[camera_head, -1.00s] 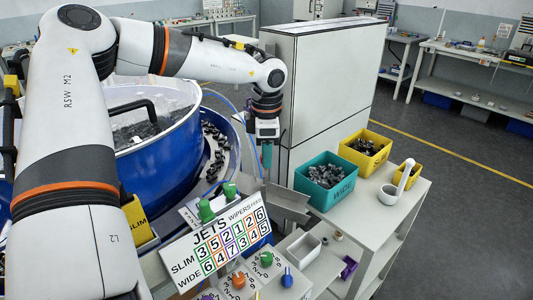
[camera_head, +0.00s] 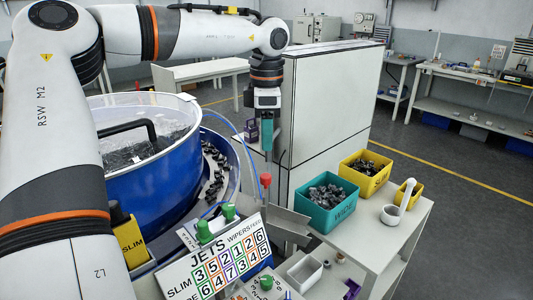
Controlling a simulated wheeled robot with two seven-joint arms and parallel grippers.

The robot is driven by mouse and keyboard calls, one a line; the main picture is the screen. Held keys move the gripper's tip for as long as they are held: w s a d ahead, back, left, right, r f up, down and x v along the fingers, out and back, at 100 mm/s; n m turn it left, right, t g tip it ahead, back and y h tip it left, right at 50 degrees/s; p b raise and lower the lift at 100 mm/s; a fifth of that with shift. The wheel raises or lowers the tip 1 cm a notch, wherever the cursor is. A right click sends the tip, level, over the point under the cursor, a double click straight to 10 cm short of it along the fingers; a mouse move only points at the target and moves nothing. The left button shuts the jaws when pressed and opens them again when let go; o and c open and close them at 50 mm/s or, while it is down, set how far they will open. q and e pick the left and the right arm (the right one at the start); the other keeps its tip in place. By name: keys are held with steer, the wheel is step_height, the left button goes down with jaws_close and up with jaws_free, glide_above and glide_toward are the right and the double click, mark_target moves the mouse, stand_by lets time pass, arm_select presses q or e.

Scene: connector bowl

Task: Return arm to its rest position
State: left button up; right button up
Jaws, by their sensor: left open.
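My left arm comes in from the left and arches across the top of the view. My left gripper (camera_head: 267,150) points down in front of the white cabinet, above the metal chute. Its jaws are small at this distance, open, and I see nothing held in them. A red knob (camera_head: 265,180) shows just below the gripper; I cannot tell how far apart they are. My right gripper is not in view.
A blue bowl feeder (camera_head: 165,170) with dark connectors stands at left. The white cabinet (camera_head: 335,105) is right of the gripper. Open floor lies further right.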

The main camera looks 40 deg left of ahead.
arm_select(q)
steer(key=shift+r, duration=0.7)
